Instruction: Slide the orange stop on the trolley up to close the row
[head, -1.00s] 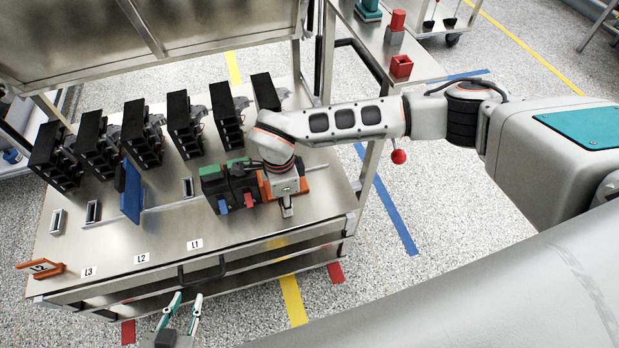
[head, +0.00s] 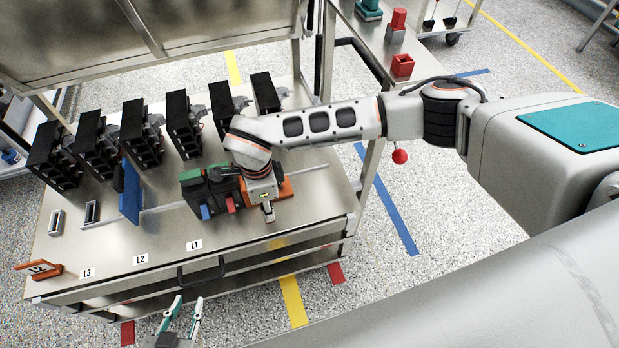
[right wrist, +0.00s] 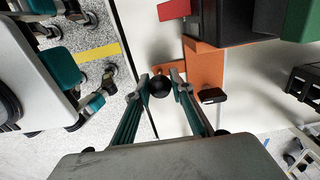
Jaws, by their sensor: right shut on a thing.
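The orange stop (head: 284,190) sits on the trolley's rail, at the right end of a short row. Its orange plate (right wrist: 206,66) also shows in the right wrist view. My right gripper (right wrist: 160,82) is shut on the stop's black knob (right wrist: 158,88). In the head view my right wrist hides much of the stop. Two breakers stand against the stop's left side: a black one with a red lever (head: 231,205) and a green-topped one with a blue lever (head: 205,211). A blue plate (head: 131,192) stands further left on the rail. My left gripper (head: 184,303) is open and empty before the trolley.
Several black breakers (head: 141,130) stand along the trolley's back. Bare rail and trolley top (head: 163,225) lie between the green-topped breaker and the blue plate. An orange holder (head: 40,269) is at the front left. A side table (head: 425,68) carries red parts.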

